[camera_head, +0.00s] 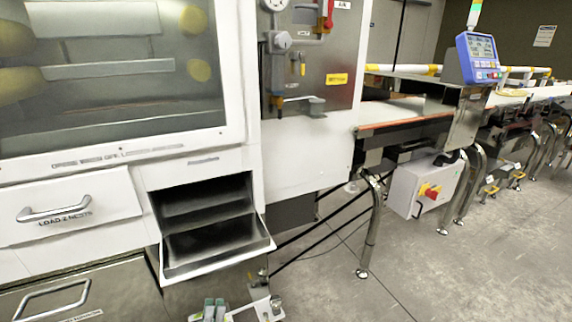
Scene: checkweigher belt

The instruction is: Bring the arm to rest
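My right gripper and arm are not in view.
A white cabinet with a window (120,60), a drawer (70,215) and handles stands at left. A conveyor belt (405,110) runs right, with a blue display (478,58) and a control box with a red knob (425,187). Grey floor (400,275) is clear at lower right.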

